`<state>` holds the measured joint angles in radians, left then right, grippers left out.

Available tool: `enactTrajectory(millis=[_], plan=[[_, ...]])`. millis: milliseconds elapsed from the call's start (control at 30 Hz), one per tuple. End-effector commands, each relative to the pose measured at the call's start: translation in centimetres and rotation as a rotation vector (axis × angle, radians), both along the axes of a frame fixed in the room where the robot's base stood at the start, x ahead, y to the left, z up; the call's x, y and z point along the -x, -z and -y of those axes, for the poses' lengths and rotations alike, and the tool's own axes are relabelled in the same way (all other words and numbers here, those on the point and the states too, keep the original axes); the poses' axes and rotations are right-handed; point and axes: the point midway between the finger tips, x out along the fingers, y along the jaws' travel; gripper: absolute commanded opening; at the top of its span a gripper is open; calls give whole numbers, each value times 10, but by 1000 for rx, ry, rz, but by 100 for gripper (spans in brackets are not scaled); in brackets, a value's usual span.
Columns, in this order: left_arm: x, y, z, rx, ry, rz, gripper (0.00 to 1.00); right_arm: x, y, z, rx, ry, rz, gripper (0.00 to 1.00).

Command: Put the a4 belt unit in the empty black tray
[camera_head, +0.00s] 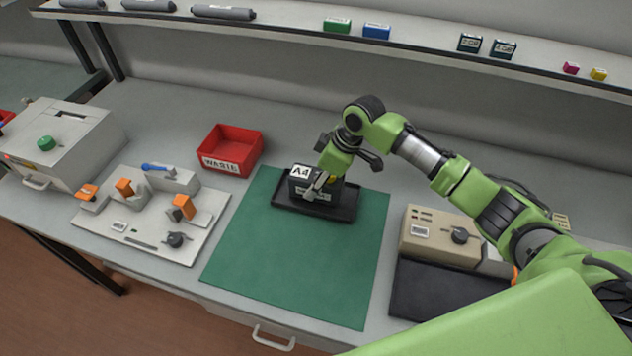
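The A4 belt unit (300,173) is a dark block with a white A4 label on top. It is at the black tray (347,213), over its left and middle part; I cannot tell whether it rests on the tray floor or is held slightly above it. The tray lies on the green mat. My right gripper (322,188) reaches down from the right onto the unit, with a pale finger against its near side. The far finger is hidden, so I cannot tell whether it grips. My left gripper is not in view.
A red waste bin (248,154) stands behind left of the green mat (290,268). A white fixture board (180,247) is on the left, a grey machine (85,145) beyond it. A beige device (423,246) stands right. A shelf (285,27) runs behind. The mat's front is clear.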

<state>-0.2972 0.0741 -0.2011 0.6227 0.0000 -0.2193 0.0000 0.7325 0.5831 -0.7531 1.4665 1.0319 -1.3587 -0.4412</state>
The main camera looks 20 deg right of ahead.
Motion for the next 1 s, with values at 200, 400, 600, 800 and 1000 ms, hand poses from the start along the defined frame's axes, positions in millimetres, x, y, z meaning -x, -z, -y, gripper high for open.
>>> enactTrajectory(millis=[200, 400, 600, 800, 1000], plan=[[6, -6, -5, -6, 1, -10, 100, -1, 12, -1, -3, 0, 5, 6], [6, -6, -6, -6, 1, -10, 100, -1, 12, -1, -3, 0, 5, 6], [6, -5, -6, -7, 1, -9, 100, 0, 16, 0, -1, 0, 2, 58], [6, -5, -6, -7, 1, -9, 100, 0, 16, 0, -1, 0, 2, 58], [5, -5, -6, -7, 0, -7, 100, 0, 10, 1, 0, 0, 3, 58]])
